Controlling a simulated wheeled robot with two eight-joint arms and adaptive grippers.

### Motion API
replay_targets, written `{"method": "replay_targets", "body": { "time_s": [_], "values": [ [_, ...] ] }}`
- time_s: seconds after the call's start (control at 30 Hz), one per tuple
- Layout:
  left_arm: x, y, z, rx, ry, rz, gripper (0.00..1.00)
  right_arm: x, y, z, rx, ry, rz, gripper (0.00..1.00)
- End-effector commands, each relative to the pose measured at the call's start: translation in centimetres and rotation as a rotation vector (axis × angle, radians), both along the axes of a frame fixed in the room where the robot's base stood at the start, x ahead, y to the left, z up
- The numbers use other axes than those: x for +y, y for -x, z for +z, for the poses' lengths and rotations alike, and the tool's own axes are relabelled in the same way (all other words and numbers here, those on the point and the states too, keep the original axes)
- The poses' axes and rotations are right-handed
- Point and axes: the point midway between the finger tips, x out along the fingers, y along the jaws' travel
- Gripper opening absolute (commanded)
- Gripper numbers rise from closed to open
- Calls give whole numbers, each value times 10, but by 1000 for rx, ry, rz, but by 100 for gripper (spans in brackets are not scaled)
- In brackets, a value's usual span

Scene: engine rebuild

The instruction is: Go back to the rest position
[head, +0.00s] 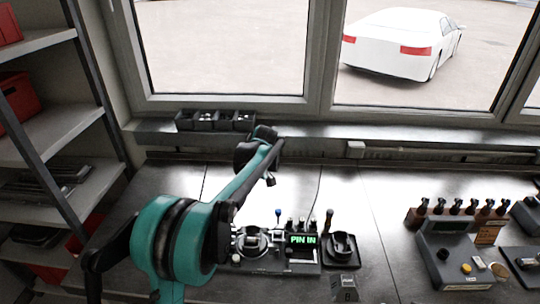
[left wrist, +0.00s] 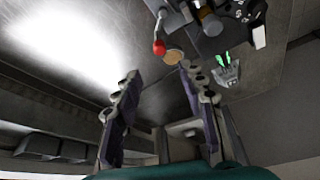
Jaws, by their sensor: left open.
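My left arm comes in from the left in the head view and reaches over the workbench (head: 370,210). My left gripper (head: 271,180) is at its far end, above the back part of the bench, partly hidden by the arm. In the left wrist view the left gripper (left wrist: 160,85) has its two fingers spread apart with nothing between them. The bench top and some fixture parts show beyond the fingertips. My right gripper is in neither view.
A fixture with a green "PIN IN" display (head: 303,240) stands below the arm. A dark round holder (head: 342,247) is beside it. A grey box with buttons (head: 455,262) and a tool rack (head: 461,211) are at right. Small bins (head: 215,121) sit on the sill. Shelves (head: 60,130) stand at left.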

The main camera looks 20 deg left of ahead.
Motion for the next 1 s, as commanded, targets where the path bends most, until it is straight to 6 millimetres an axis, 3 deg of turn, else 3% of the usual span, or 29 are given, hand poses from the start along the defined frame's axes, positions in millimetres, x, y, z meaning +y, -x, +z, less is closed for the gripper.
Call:
{"method": "replay_targets", "body": {
  "time_s": [0.13,0.27,0.57,0.8,1.0],
  "values": [
    [-2,4,1,0,3,-22,41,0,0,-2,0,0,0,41],
    [-14,24,9,-3,22,-138,41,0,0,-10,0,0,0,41],
    [-67,119,14,-46,45,-650,41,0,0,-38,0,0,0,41],
    [-105,200,-17,-110,-16,-1054,41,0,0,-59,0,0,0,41],
    [-128,249,-55,-163,-102,-1312,41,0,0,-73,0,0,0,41]
  ]
}}
